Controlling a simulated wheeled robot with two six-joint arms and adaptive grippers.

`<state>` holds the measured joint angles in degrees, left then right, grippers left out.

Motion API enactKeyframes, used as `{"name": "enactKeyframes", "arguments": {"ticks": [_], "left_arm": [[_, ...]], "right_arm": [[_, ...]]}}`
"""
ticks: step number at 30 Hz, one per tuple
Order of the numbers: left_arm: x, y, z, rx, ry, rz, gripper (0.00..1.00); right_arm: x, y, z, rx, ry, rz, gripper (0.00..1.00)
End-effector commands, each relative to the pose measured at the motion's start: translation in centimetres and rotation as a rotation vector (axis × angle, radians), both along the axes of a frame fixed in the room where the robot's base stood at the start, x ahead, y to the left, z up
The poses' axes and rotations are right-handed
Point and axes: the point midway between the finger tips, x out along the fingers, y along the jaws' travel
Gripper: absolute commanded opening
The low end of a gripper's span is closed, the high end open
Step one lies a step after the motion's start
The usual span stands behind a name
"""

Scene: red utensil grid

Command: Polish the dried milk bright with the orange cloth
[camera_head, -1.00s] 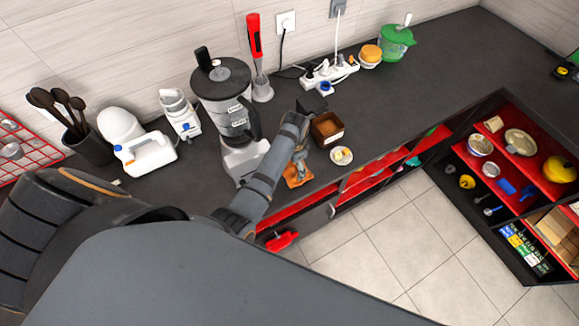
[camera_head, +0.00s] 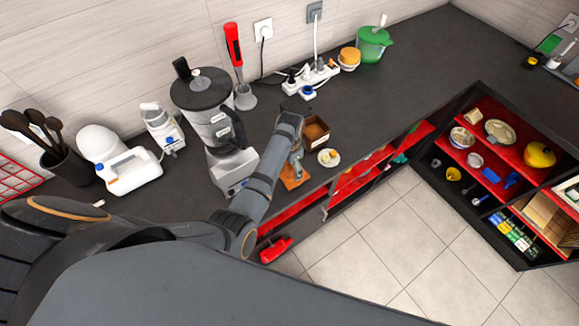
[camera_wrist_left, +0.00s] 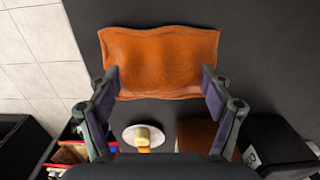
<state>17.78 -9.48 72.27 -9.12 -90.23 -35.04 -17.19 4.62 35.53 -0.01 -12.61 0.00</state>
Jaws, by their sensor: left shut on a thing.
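The orange cloth (camera_head: 292,181) lies on the dark counter near its front edge. In the wrist view the cloth (camera_wrist_left: 160,48) is spread, wavy and slightly rumpled. My left gripper (camera_head: 296,163) is over the cloth, pointing down. In the wrist view its two fingers (camera_wrist_left: 162,80) stand wide apart at the cloth's left and right near edges, shut on the cloth. I see no dried milk; whether any lies under the cloth I cannot tell. My right gripper is in neither view.
A brown box (camera_head: 316,132) and a small plate (camera_head: 329,158) with yellow food stand right of the cloth. The blender (camera_head: 205,105) is behind my left forearm. A power strip (camera_head: 310,78) lies farther back. Open red shelves (camera_head: 350,176) are below the counter edge.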

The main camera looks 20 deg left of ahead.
Motion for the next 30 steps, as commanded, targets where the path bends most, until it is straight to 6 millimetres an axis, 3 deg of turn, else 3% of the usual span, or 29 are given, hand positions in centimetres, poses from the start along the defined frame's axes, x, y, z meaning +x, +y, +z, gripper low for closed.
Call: {"name": "enactKeyframes", "arguments": {"ticks": [5, 18, 30], "left_arm": [[0.0, 0.0, 2.5, -0.001, -0.002, 0.000, 0.45], [0.1, 0.0, 7.1, 0.000, -0.004, 0.000, 0.45], [0.0, 0.0, 7.5, -0.001, -0.001, 0.000, 0.45]], "right_arm": [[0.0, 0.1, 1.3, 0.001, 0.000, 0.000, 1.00], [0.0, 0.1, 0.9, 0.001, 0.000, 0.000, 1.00], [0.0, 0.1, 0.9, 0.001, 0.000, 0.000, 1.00]]}}
